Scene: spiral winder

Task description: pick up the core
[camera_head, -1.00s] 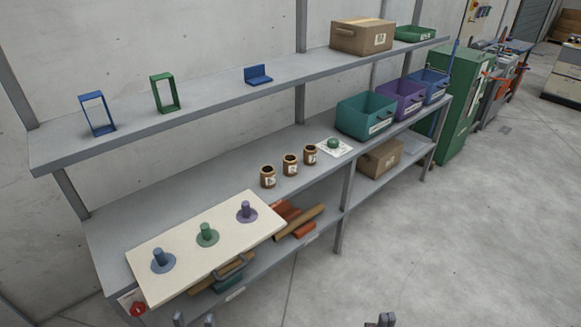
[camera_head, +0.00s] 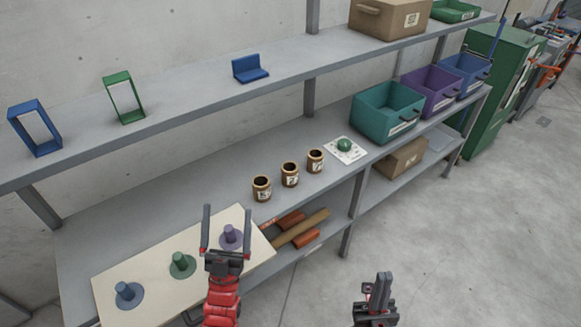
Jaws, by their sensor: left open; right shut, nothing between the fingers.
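Several brown cores with labels stand upright in a row on the middle shelf: a left one (camera_head: 262,189), a middle one (camera_head: 290,174) and a right one (camera_head: 315,161). My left gripper (camera_head: 227,233) is open and empty. Its fingers point up the picture, in front of the cream board and to the lower left of the cores. My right gripper (camera_head: 382,285) is shut and empty at the bottom, right of centre, over the floor and apart from the cores.
The cream board (camera_head: 150,250) carries blue (camera_head: 128,291), green (camera_head: 181,264) and purple (camera_head: 230,236) pegs. A green button on a white plate (camera_head: 345,150) lies right of the cores. A teal bin (camera_head: 386,110) stands beyond. The upper shelf (camera_head: 190,90) overhangs behind.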

